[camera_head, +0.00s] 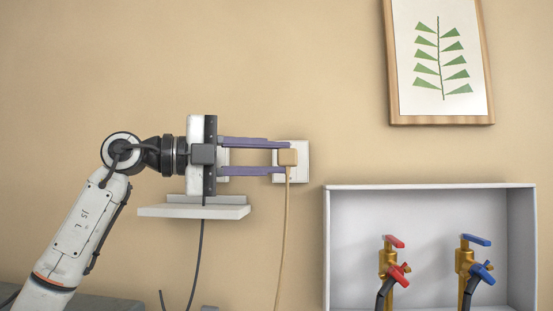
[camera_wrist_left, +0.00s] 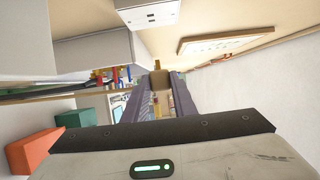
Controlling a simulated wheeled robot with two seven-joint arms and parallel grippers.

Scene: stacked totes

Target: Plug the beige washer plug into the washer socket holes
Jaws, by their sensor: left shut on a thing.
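My left gripper (camera_head: 281,157) reaches in from the left, its two long purple fingers pointing right. It is shut on the beige washer plug (camera_head: 288,157), held at the fingertips. A tan cord hangs down from the plug. In the left wrist view the beige plug (camera_wrist_left: 160,80) sits between the fingertips. My right gripper is not in view.
A white wall shelf (camera_head: 195,211) lies below my left gripper, with a dark cord hanging near it. A recessed white box (camera_head: 430,187) with red (camera_head: 398,272) and blue (camera_head: 482,271) valves is at lower right. A framed leaf picture (camera_head: 394,80) hangs above.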

